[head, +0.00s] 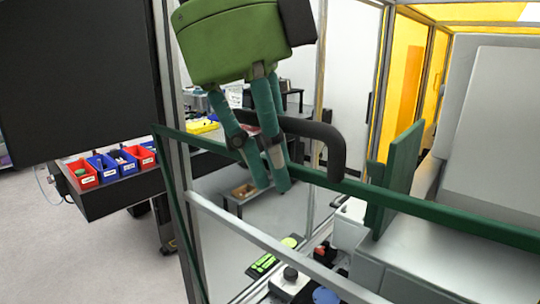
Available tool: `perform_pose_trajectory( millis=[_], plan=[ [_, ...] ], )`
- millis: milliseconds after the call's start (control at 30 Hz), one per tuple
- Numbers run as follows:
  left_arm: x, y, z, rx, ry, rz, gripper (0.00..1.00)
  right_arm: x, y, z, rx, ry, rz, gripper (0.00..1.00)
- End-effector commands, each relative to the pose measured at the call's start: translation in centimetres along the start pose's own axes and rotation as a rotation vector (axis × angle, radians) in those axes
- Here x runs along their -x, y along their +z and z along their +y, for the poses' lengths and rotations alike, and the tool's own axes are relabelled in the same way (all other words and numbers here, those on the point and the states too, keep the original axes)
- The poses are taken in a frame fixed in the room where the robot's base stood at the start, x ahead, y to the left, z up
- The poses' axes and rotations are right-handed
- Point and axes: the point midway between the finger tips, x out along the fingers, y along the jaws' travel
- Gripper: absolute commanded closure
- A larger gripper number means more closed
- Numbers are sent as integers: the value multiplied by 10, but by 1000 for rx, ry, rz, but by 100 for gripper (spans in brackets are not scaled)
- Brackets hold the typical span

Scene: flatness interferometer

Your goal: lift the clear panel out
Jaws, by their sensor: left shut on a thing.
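The clear panel has a dark green frame, and its top bar (440,212) runs slanting from the left post down to the right edge. A black bent handle (322,134) stands on this bar. My left gripper (267,187) comes down from the top, with a green body and teal fingers. Its fingers are closed around the left part of the handle, which they partly hide. The panel's lower part runs out of the picture. My right gripper is not in view.
A grey metal rail (270,243) and posts frame the opening close to the panel. A green upright plate (396,180) and a pale machine housing (490,130) stand at right. Red and blue bins (103,166) sit on a bench at left. A dark screen fills the upper left.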

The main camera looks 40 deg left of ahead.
Motion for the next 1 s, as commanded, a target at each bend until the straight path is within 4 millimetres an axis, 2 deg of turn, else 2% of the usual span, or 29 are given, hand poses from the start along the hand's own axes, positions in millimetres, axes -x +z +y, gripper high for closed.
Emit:
perform_pose_trajectory(
  millis=[1000],
  plan=[
    [17, -1, 47, -1, -6, 3, 100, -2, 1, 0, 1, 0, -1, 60]
  ],
)
